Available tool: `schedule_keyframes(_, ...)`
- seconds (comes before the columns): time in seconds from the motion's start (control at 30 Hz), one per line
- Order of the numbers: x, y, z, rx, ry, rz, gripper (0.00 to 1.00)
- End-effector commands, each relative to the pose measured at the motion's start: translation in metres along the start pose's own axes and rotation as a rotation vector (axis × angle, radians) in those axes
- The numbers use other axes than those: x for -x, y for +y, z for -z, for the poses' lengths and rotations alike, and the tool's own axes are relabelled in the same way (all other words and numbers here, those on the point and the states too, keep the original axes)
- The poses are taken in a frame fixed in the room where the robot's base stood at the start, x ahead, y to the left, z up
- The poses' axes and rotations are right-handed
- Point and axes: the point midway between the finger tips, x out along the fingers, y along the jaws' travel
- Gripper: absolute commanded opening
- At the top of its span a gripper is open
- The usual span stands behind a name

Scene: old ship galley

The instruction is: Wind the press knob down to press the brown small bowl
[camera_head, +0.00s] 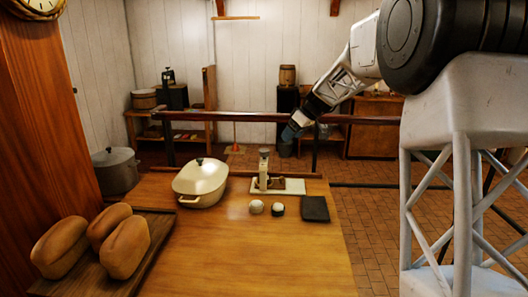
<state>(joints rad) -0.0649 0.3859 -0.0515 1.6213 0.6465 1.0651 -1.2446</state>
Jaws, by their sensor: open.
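A small press (262,173) stands upright on a pale base plate (294,187) near the far end of the wooden table. Its knob (264,152) is at the top of the post. A small brown shape (275,183) sits low at the press, on the plate; it looks like the brown small bowl, but it is too small to tell surely. My gripper (290,133) is above and to the right of the knob, apart from it, at the end of my arm. It is open and appears empty; its fingers are small and hard to make out.
A cream lidded pot (201,184) stands left of the press. Two small round things (256,206) (278,210) and a dark square pad (315,209) lie in front. Bread loaves (125,247) sit on a board at front left. A dark rail runs behind. The table's front middle is clear.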

Motion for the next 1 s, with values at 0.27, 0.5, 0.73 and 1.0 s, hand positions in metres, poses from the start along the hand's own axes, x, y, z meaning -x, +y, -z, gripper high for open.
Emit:
schedule_keyframes(0.27,-0.043,0.046,0.029,0.104,0.053,0.034,0.76)
schedule_keyframes(0.5,-0.081,0.084,0.051,0.196,0.104,0.055,0.76)
schedule_keyframes(0.73,-0.117,0.115,0.067,0.278,0.151,0.070,0.76)
schedule_keyframes(1.0,-0.138,0.133,0.076,0.329,0.182,0.076,0.76)
